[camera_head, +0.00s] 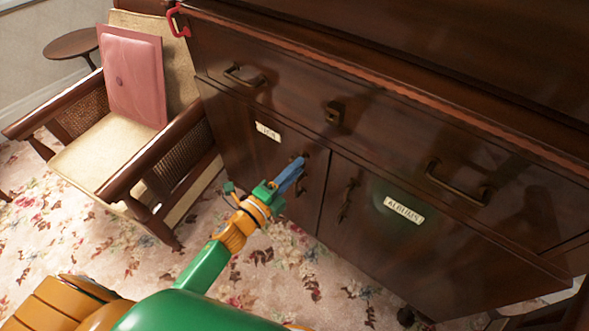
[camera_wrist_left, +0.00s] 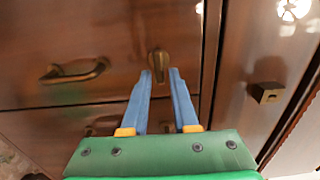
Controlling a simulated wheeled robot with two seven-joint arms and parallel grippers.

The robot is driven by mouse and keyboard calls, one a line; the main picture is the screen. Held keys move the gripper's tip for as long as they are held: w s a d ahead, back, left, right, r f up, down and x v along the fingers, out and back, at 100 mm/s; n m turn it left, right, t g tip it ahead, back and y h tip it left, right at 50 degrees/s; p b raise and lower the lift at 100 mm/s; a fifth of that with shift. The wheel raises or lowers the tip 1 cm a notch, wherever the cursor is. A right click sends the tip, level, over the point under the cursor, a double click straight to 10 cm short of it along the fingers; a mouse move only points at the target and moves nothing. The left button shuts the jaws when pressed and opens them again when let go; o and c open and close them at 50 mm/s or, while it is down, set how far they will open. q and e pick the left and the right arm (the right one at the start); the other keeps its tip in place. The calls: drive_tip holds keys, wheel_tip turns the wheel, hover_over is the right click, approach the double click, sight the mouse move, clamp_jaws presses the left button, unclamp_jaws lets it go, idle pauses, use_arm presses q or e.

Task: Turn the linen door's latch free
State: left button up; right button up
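The dark wood cabinet has two lower doors. The left door (camera_head: 232,122) bears a small pale label (camera_head: 268,130) whose word I cannot read for sure. The right door (camera_head: 345,245) bears a label (camera_head: 404,211) reading ALBUMS. My left gripper (camera_head: 298,165) reaches up to the left door's inner edge, its blue fingers partly covering the hardware there. In the left wrist view, my left gripper (camera_wrist_left: 159,74) is open, its fingers apart on either side of a small upright brass latch (camera_wrist_left: 158,62) at the tips. I cannot tell whether they touch it. My right gripper is not in view.
Drawers with brass pulls (camera_head: 245,76) run above the doors, with a square fitting (camera_head: 335,112) between. The right door has a dark latch (camera_head: 347,200). A red clamp-like thing (camera_head: 178,20) hangs at the top edge. An armchair (camera_head: 90,165) with a pink cushion (camera_head: 132,76) stands left.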

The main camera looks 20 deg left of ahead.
use_arm(q)
drive_tip(key=shift+o, duration=0.7)
drive_tip(key=v, duration=0.7)
